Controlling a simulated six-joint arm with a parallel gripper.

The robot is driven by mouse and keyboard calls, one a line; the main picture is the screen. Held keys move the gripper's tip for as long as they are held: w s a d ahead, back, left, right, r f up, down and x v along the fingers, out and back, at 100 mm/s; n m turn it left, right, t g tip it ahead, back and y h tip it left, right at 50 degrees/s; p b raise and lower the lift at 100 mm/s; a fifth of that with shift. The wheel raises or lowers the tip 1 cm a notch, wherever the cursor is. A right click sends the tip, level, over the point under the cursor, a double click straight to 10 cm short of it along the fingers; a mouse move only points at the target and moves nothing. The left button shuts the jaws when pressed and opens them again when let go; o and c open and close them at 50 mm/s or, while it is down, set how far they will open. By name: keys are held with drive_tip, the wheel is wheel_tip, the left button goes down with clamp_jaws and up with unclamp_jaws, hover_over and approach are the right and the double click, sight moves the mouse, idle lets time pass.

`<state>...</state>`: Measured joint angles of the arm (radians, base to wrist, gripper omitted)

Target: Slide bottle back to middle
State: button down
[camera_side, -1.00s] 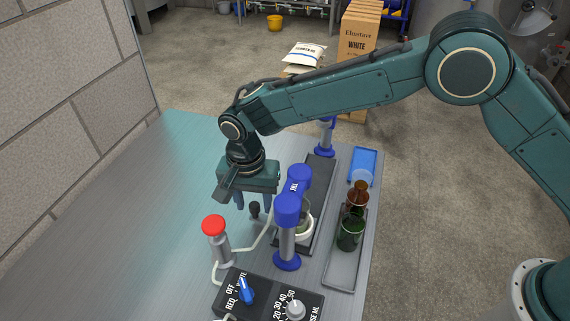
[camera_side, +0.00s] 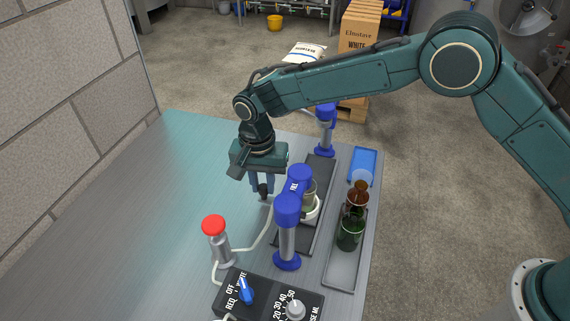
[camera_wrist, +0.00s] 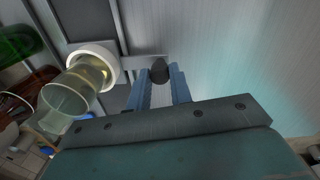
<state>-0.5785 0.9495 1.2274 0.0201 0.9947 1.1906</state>
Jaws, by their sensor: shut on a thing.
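My gripper (camera_side: 262,185) is shut on a dark knob (camera_side: 263,191), which also shows between the fingertips in the wrist view (camera_wrist: 159,70). In the wrist view a bar runs from the knob side toward a white ring-shaped holder (camera_wrist: 109,58). A clear greenish bottle (camera_wrist: 68,98) stands in that holder. In the side view the bottle (camera_side: 309,188) and white holder (camera_side: 314,211) are on the dark track (camera_side: 317,172), partly hidden behind the blue-topped FILL station (camera_side: 287,212). The bottle looks upright.
A second blue-topped post (camera_side: 325,125) stands at the track's far end. To the right are a metal tray (camera_side: 342,270) with brown and green bottles and a blue tray (camera_side: 363,158). A red-topped button post (camera_side: 214,228) and control panel (camera_side: 270,295) are in front. The left tabletop is clear.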

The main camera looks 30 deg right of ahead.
drive_tip(key=w+d, duration=0.3)
drive_tip(key=shift+w+d, duration=0.2)
drive_tip(key=c, duration=1.3)
unclamp_jaws()
drive_tip(key=shift+o, duration=0.2)
wheel_tip(320, 180, up, 14)
drive_tip(key=shift+a, duration=0.2)
drive_tip(key=shift+w, duration=0.1)
